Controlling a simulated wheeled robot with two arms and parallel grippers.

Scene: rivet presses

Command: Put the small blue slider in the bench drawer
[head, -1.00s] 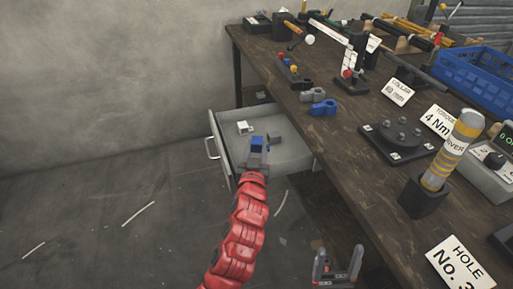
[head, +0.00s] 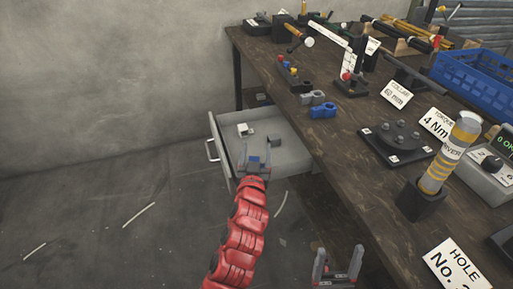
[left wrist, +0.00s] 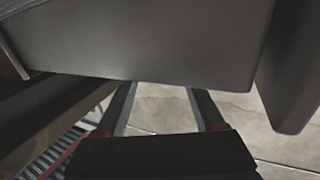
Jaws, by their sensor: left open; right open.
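The bench drawer (head: 222,150) is pulled open at the left end of the bench. A small blue piece (head: 254,160) shows at its near side, between the fingers of my left gripper (head: 255,157) in the head view; it is partly hidden. It looks like the small blue slider. My left gripper is open; I cannot tell from the head view whether its fingers touch the blue piece. In the left wrist view the open fingers (left wrist: 165,107) have only floor between them, below a grey panel (left wrist: 165,45). My right gripper (head: 337,265) is open and empty, low in front of the bench.
A white block (head: 243,131) and a dark grey piece (head: 275,142) lie in the drawer. A larger blue slider (head: 323,110) and a grey one (head: 312,97) lie on the bench top (head: 345,150). A driver in a holder (head: 424,198) stands nearer. Floor left of the drawer is clear.

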